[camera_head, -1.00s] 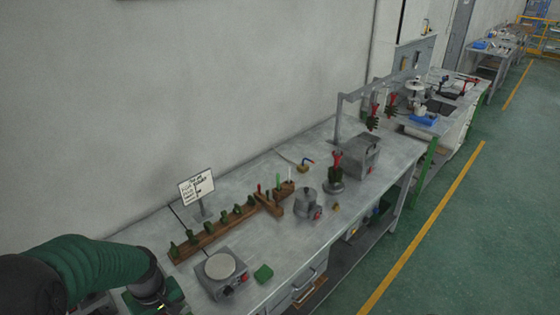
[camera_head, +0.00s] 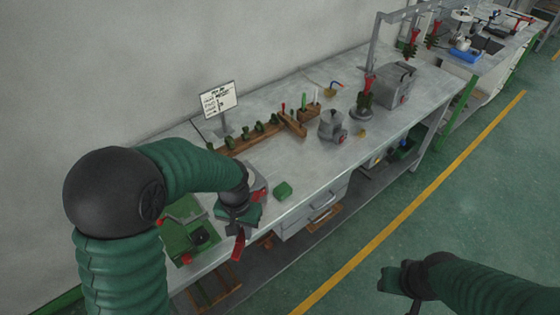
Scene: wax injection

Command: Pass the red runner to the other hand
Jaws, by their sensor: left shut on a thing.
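My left gripper (camera_head: 240,222) hangs in front of the bench's near edge, with its arm coming in from the left. It is shut on the red runner (camera_head: 237,248), a small red piece that points downward below the fingers. The gripper hides the runner's upper part. My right gripper (camera_head: 402,284) is over the green floor at the lower right, well apart from the left one and from the runner. I see nothing held in it, but its jaw gap is not clear.
The grey bench (camera_head: 300,175) carries a wooden rack (camera_head: 245,143) with green pieces, a sign (camera_head: 219,99), a grey pot (camera_head: 332,125), a green block (camera_head: 283,190) and a green machine (camera_head: 185,236). A drawer (camera_head: 318,205) is below. The floor between the grippers is clear.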

